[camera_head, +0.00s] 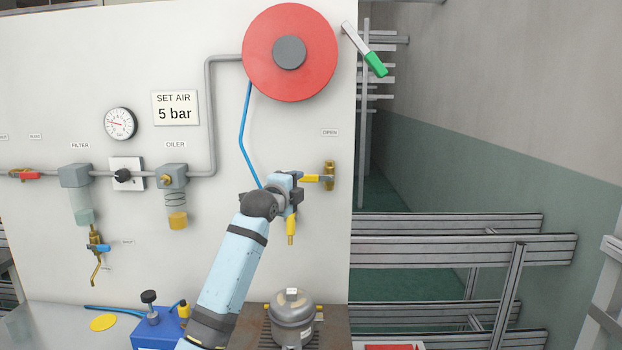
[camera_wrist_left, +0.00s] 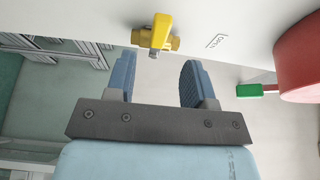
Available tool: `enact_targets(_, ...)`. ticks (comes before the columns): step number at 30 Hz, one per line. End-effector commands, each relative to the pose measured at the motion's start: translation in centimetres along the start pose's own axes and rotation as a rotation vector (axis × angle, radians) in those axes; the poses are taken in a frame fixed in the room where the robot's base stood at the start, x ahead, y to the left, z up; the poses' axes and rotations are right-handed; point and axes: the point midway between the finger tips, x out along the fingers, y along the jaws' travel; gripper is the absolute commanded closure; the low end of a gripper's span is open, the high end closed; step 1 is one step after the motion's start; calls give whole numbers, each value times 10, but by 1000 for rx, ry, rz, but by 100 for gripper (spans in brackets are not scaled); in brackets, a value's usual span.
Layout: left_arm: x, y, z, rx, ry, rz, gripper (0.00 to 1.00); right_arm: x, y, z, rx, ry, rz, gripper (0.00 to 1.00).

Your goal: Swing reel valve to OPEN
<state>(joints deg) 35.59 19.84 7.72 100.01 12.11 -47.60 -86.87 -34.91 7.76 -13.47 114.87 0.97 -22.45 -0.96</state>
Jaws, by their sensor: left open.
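The reel valve (camera_head: 329,174) is a brass body on the white panel, below the OPEN label (camera_head: 330,132). Its yellow handle (camera_head: 312,178) points left, sideways, in the head view. My left gripper (camera_head: 297,186) is just left of the valve. In the left wrist view my left gripper (camera_wrist_left: 158,58) is open and empty, with its two blue fingers apart. The yellow handle (camera_wrist_left: 161,30) and brass body (camera_wrist_left: 140,37) lie just beyond the fingertips, roughly centred on the gap. Whether a finger touches the handle I cannot tell. My right gripper is not in view.
The red reel (camera_head: 315,55) is above, with a green-handled crank (camera_head: 375,64) at its right. A blue hose (camera_head: 243,130) runs down behind my gripper. A yellow fitting (camera_head: 291,230) hangs below the gripper. A compressor (camera_head: 292,318) stands underneath.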

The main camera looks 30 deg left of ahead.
Motion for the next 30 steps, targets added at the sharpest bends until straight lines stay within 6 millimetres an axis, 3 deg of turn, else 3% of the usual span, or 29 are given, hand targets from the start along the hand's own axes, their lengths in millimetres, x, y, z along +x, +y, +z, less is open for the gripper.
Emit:
enact_targets(6, 46, -2, 0, -5, 0, 1, 51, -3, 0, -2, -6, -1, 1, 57)
enact_targets(12, 72, 0, 0, -3, -1, 1, 51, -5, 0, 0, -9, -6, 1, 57)
enact_targets(24, 80, 1, 0, 0, -1, 0, 51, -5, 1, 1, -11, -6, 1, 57)
enact_targets(25, 80, 1, 0, 0, -1, 0, 53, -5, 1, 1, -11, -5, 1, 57)
enact_targets(30, 80, 1, 0, -1, -1, 0, 92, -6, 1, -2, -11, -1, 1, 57)
